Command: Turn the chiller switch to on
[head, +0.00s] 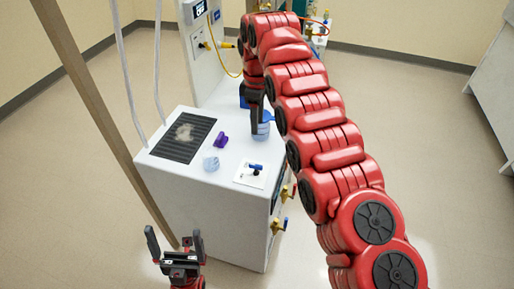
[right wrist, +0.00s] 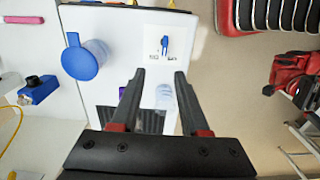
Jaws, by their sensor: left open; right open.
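A switch with a small blue handle (head: 256,168) sits on a white square plate (head: 244,178) at the front right of the white cabinet top. The blue handle also shows in the right wrist view (right wrist: 164,45), beyond my fingertips, with small labels on both sides that I cannot read surely. My right gripper (right wrist: 159,75) is open and empty, pointing toward the plate and apart from the handle. In the head view it is partly hidden over the cabinet's back right. My left gripper (head: 174,237) is open and empty, low in front of the cabinet's left side.
A blue-lidded clear container (right wrist: 84,60) stands near my right gripper. A pale blue crumpled item (head: 211,163), a purple piece (head: 221,140) and a dark grille (head: 170,149) are on the top. Brass valves (head: 279,226) stick out from the cabinet's right side.

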